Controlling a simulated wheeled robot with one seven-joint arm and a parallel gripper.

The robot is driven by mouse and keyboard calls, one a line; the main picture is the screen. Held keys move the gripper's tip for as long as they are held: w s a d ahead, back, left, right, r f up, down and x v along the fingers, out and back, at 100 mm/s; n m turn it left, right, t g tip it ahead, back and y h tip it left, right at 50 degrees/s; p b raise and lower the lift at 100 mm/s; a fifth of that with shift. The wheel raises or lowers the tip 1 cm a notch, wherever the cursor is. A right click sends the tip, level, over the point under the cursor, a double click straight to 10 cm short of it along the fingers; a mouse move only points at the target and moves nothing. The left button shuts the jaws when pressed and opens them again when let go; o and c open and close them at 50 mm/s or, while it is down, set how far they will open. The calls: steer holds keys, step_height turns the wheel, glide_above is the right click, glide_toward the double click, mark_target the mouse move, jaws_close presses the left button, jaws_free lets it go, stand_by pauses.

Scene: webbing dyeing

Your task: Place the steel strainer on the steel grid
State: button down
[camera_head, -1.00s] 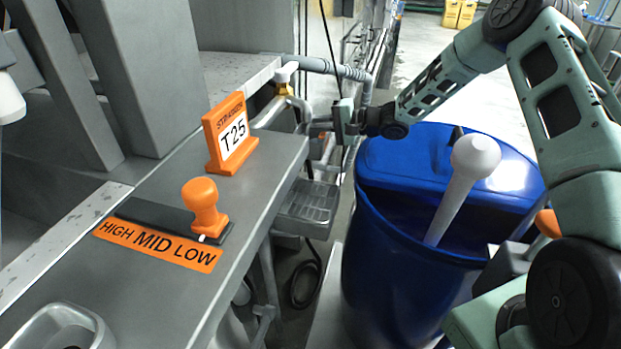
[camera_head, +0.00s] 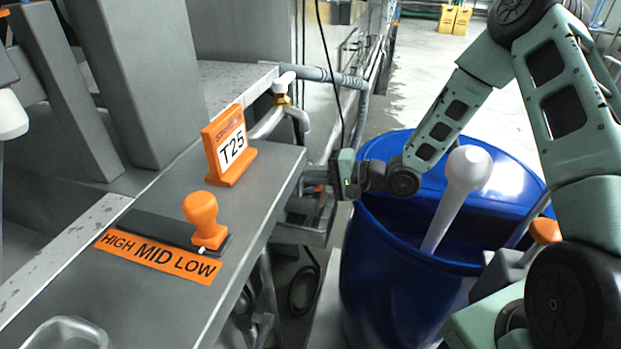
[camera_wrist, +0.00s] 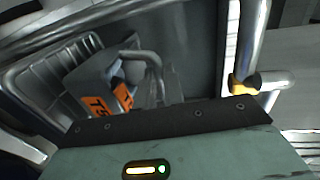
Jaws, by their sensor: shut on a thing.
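In the head view the strainer (camera_head: 318,193) is small and partly hidden by pipes and the gripper. It appears over or at the grid; I cannot tell whether they touch.
A pipe with a yellow fitting (camera_head: 283,92) stands behind the grid. A blue barrel (camera_head: 385,285) with a white-handled tool (camera_head: 455,195) is at right.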

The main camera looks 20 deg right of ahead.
steer(key=shift+f, duration=0.5)
steer(key=shift+f, duration=0.15)
steer(key=c, duration=1.5)
jaws_free()
steer(key=shift+s+d, duration=0.1)
steer(key=shift+d, duration=0.15)
steer(key=v, duration=0.7)
